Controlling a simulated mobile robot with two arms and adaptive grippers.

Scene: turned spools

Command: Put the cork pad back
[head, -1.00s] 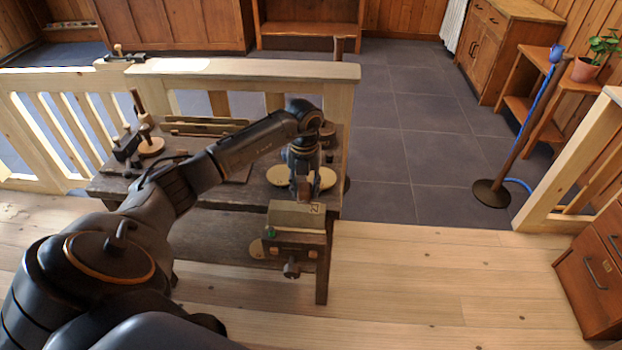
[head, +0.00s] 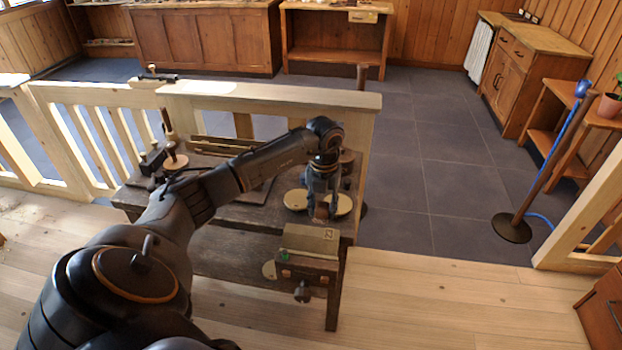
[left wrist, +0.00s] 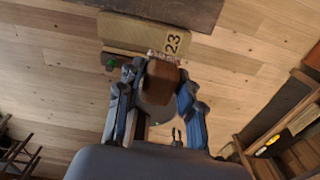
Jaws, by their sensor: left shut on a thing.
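My left gripper (head: 322,212) is shut on a brown block with rounded edges, which I take to be the cork pad (left wrist: 160,82). In the left wrist view the block sits between the two fingers (left wrist: 155,105), with a thin pale fringe at its far edge. In the head view the gripper points down over the front right of the dark workbench (head: 222,212), just behind the vise (head: 308,262). Whether the block touches the bench cannot be told. My right gripper is not in view.
Two pale round discs (head: 296,199) (head: 343,205) lie either side of the gripper. The vise has a pale block marked 23 (head: 312,238). A wooden railing (head: 270,96) runs behind the bench. A rope post (head: 545,170) stands at right. Floor right of the bench is clear.

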